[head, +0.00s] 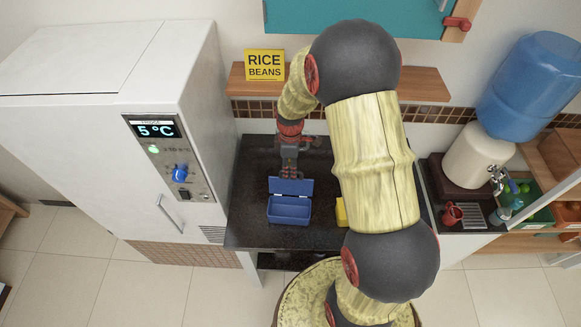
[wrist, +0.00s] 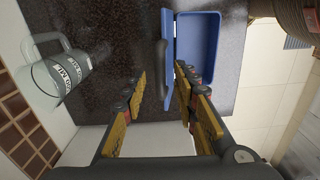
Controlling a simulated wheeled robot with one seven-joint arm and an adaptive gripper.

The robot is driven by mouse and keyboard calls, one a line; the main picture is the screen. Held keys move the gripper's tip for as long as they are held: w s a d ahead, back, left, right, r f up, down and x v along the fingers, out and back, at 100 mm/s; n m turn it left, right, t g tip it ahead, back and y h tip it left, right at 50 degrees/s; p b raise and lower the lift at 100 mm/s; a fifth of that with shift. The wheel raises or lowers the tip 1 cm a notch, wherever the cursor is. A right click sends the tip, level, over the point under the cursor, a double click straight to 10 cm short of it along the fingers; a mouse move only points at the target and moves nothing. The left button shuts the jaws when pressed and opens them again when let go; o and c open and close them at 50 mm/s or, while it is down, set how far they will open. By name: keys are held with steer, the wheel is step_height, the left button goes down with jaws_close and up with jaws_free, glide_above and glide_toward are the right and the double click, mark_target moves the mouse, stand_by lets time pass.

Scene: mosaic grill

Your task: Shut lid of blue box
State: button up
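The blue box (head: 289,209) stands on the dark counter with its lid (head: 292,186) raised, so its empty inside shows. In the wrist view the box (wrist: 198,48) is at the top and its lid (wrist: 168,60) stands nearly edge-on to the camera. My gripper (head: 290,173) is just behind the raised lid in the head view. I cannot tell whether either finger touches the lid.
A clear measuring jug (wrist: 65,72) stands on the counter (wrist: 120,30) beside the gripper. A yellow object (head: 341,212) sits right of the box, partly hidden by my arm. A white fridge (head: 170,130) borders the counter at left. A shelf (head: 420,83) runs along the wall.

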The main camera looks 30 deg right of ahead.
steer(key=shift+c, duration=0.5)
jaws_close()
stand_by(0.3)
